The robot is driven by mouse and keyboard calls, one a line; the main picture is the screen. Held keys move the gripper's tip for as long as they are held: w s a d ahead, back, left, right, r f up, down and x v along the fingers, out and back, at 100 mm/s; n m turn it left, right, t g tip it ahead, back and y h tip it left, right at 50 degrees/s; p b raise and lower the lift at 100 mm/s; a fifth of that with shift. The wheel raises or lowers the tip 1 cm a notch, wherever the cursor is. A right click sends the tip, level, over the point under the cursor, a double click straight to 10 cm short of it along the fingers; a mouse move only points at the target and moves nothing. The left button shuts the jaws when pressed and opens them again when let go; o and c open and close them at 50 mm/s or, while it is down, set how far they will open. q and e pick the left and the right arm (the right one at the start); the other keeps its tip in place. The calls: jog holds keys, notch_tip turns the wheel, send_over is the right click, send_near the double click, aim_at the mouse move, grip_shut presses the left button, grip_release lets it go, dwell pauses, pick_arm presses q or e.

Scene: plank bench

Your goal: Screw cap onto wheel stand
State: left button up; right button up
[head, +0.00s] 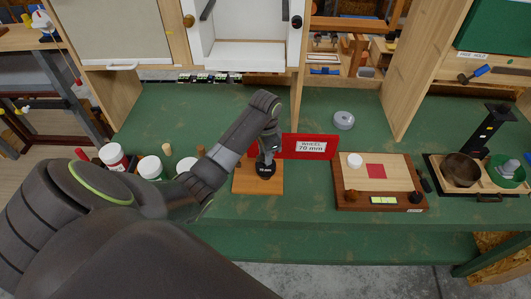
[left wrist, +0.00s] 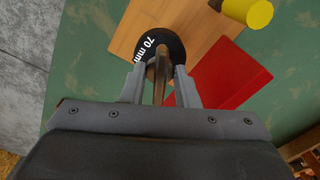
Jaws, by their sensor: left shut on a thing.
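The wheel stand has a wooden base (head: 243,184) with a red sign (head: 311,147) reading "WHEEL 70 mm" beside it. A round black piece marked "70 mm" (head: 265,170) is low over the base; it also shows in the left wrist view (left wrist: 160,45). My left gripper (left wrist: 161,74) points down at the stand, its fingers on either side of a brownish rod (left wrist: 159,88) at the black piece. It is shut on this rod. I cannot tell which piece is the cap or how the black piece is seated. My right gripper is not in view.
Jars with white lids (head: 150,168) stand left of the base. A yellow-topped cylinder (left wrist: 248,12) is close to it. A grey ring (head: 343,120) lies behind right. A wooden box (head: 380,182) and a tray with bowls (head: 488,190) are further right. Green bench (head: 310,210) in front is clear.

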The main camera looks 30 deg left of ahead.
pick_arm(q)
jog(key=shift+m, duration=0.7)
jog(key=shift+m, duration=1.4)
jog(key=o, duration=1.1)
jog(key=shift+f, duration=0.1)
